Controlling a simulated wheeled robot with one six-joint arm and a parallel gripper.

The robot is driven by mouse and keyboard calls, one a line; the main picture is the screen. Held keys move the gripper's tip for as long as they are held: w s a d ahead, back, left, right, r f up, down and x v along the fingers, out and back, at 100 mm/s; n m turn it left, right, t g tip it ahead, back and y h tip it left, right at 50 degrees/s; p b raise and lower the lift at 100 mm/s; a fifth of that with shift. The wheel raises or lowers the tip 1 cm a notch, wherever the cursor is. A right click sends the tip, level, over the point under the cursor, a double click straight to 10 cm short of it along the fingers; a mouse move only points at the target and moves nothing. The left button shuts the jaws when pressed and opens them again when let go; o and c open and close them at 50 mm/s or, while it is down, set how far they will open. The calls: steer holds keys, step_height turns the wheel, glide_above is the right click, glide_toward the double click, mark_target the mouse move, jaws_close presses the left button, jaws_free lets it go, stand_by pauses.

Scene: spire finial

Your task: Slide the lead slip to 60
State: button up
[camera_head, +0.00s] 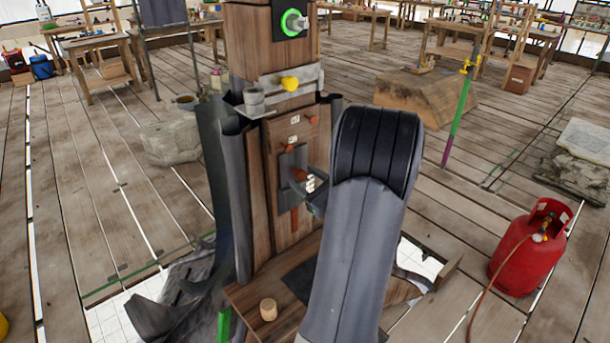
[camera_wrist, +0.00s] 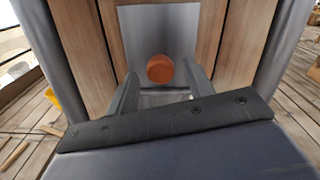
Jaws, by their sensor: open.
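A grey plate (camera_head: 286,193), which looks like the lead slip, sits against the front of the wooden post (camera_head: 262,210). The plate fills the upper middle of the wrist view (camera_wrist: 158,30), with a round orange-brown knob (camera_wrist: 160,68) on it. My gripper (camera_wrist: 163,92) is open, with one finger on each side of the knob. I cannot tell whether either finger touches it. In the head view my arm hides most of the gripper and part of the plate. Small white labels (camera_head: 294,119) show on the post, but no number is readable.
A ledge with a grey cup (camera_head: 254,99) and a yellow knob (camera_head: 290,84) juts out above. Grey sheets (camera_head: 234,150) wrap the post's left side. A wooden cylinder (camera_head: 268,309) stands on the base boards. A red gas bottle (camera_head: 527,250) with a hose stands at right.

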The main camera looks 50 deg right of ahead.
steer(key=shift+w+d, duration=0.1)
steer(key=shift+w, duration=0.5)
steer(key=shift+s, duration=0.1)
steer(key=shift+c, duration=0.3)
jaws_close()
